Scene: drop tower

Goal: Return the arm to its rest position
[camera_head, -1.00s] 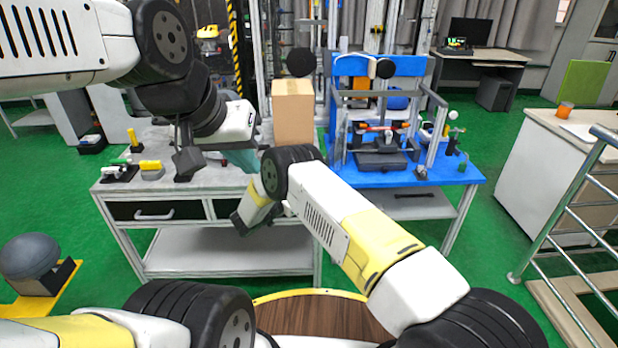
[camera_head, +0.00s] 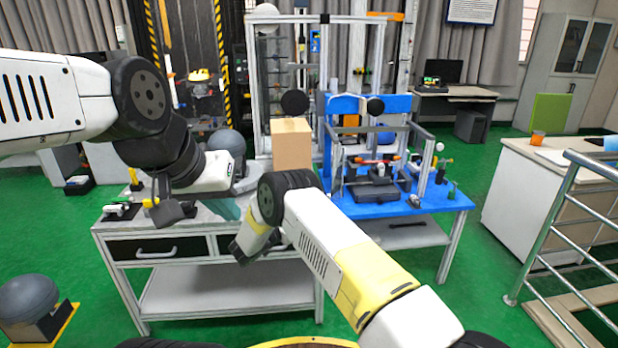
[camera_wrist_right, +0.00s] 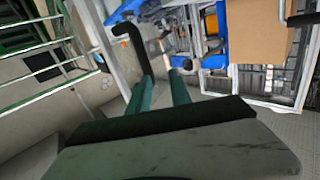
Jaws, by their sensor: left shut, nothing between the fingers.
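My left arm comes in from the left in the head view. Its dark gripper (camera_head: 168,212) hangs by the left end of the grey workbench (camera_head: 120,226); it is shut and holds nothing. My right arm rises from the bottom right. Its dark gripper (camera_head: 245,249) is in front of the bench's drawers, with its jaws turned away. In the right wrist view its green fingers (camera_wrist_right: 161,82) stand apart with a gap. A black bent rod (camera_wrist_right: 124,30) shows beside the left fingertip; I cannot tell whether it touches.
A cardboard box (camera_head: 292,145) stands at the bench's right end. A blue table (camera_head: 438,200) with a framed rig stands right of it. A grey ball (camera_head: 28,298) is at lower left. A metal railing (camera_head: 545,230) and white counter (camera_head: 520,195) stand at right.

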